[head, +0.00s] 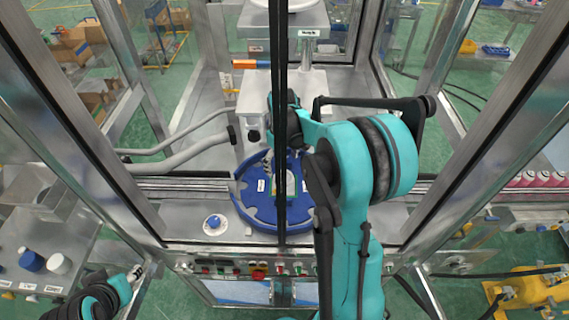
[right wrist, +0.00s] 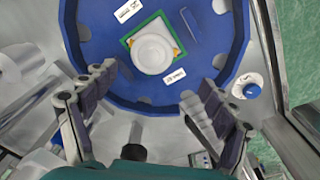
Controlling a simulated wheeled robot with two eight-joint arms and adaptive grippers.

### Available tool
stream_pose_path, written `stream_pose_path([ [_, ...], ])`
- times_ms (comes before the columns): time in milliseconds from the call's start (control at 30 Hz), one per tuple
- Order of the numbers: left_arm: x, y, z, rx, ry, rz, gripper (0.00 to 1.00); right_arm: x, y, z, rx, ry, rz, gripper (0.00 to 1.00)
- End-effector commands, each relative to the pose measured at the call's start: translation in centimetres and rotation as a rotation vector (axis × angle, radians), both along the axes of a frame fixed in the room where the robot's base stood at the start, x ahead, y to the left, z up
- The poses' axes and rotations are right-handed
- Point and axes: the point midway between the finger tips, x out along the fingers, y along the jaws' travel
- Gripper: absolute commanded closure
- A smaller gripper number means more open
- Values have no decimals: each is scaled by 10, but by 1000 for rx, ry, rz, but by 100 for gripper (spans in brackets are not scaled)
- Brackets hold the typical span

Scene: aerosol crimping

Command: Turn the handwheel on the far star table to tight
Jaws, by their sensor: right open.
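The blue star table (head: 244,205) stands inside the machine frame; a dark upright bar crosses it in the head view. In the right wrist view the star table (right wrist: 95,35) carries a white round handwheel (right wrist: 152,50) on a green-edged square, with small white labels on either side of it. My right gripper (right wrist: 148,98) is open and empty. Its fingers spread below the handwheel in that view, over the table's near edge, apart from the wheel. In the head view my right arm hides part of the table.
A white knob with a blue centre (head: 213,221) sits on the deck left of the table, and also shows in the right wrist view (right wrist: 247,88). Steel posts enclose both sides. Grey pipes run at the left. Pink-capped cans (head: 535,179) stand at the right.

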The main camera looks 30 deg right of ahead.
Motion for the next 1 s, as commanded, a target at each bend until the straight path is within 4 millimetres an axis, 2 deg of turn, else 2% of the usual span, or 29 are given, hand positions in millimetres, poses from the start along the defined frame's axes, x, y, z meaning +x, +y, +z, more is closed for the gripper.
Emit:
stream_pose_path([
  [33,0,0,10,0,0,0,60,5,-7,1,4,16,4,15],
  [100,0,0,14,0,0,0,60,7,-12,-3,9,34,11,15],
  [267,0,0,14,0,0,0,60,9,-15,-16,13,47,19,15],
  [500,0,0,10,0,0,0,60,9,-15,-55,13,46,18,15],
  [700,0,0,9,0,0,0,60,9,-15,-80,13,46,18,15],
  [1000,0,0,9,0,0,0,60,9,-15,-86,13,45,18,15],
])
